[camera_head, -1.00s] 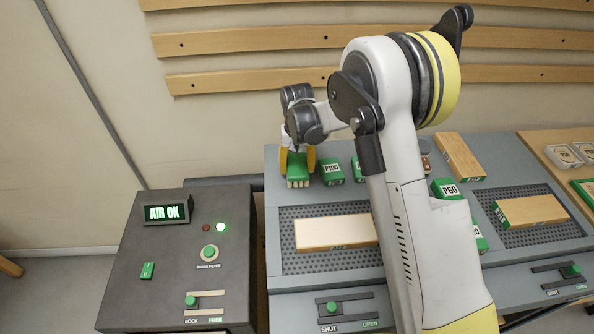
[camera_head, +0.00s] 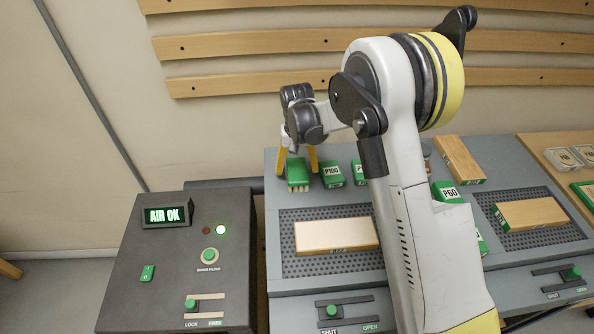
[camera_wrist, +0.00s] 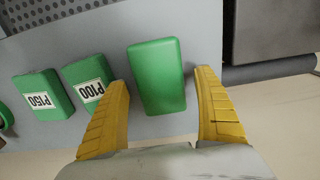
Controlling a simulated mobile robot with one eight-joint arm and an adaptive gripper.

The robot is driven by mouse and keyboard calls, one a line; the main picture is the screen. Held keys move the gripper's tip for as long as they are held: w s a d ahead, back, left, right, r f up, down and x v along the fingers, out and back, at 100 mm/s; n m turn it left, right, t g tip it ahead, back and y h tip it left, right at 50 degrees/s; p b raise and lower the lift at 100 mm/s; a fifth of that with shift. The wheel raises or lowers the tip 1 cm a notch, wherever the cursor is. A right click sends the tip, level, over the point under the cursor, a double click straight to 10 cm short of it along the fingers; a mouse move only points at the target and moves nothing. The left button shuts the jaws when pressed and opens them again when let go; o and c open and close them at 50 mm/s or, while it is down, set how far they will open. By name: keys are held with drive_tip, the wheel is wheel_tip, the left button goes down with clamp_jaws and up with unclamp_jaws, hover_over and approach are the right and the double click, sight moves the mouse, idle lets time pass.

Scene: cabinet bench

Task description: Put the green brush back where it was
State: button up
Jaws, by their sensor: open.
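The green brush (camera_head: 297,172) stands bristles-down on the back left corner of the grey bench top (camera_head: 272,192), left of the green P100 block (camera_head: 332,174). In the wrist view the brush (camera_wrist: 157,76) shows from above as a plain green rounded block. My gripper (camera_head: 297,160) is over the brush, with its yellow fingers apart. In the wrist view my gripper (camera_wrist: 165,95) has one finger on each side of the brush, with a visible gap at the right. The left finger is close to the P100 block (camera_wrist: 89,84).
A P150 block (camera_wrist: 43,94) sits beside P100. A wooden board (camera_head: 336,235) lies on the perforated panel in front. A dark control box (camera_head: 180,260) with an AIR OK display stands to the left. Wooden rails (camera_head: 250,83) run along the wall. My arm hides part of the bench.

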wheel_tip(320, 180, up, 10)
drive_tip(key=p, duration=0.2)
wheel_tip(320, 180, up, 9)
drive_tip(key=t, duration=0.2)
hover_over(297, 169)
drive_tip(key=s+d, duration=0.4)
drive_tip(key=s, duration=0.1)
drive_tip(key=s+d+r+t, duration=0.2)
drive_tip(key=s+d+r, duration=0.3)
drive_tip(key=s+r, duration=0.3)
drive_tip(key=s+d+f+t, duration=0.2)
drive_tip(key=s+d+t, duration=0.1)
drive_tip(key=s, duration=1.2)
drive_tip(key=shift+s+d+f, duration=0.15)
drive_tip(key=shift+s+d, duration=0.2)
drive_tip(key=shift+d, duration=0.2)
drive_tip(key=shift+d, duration=0.15)
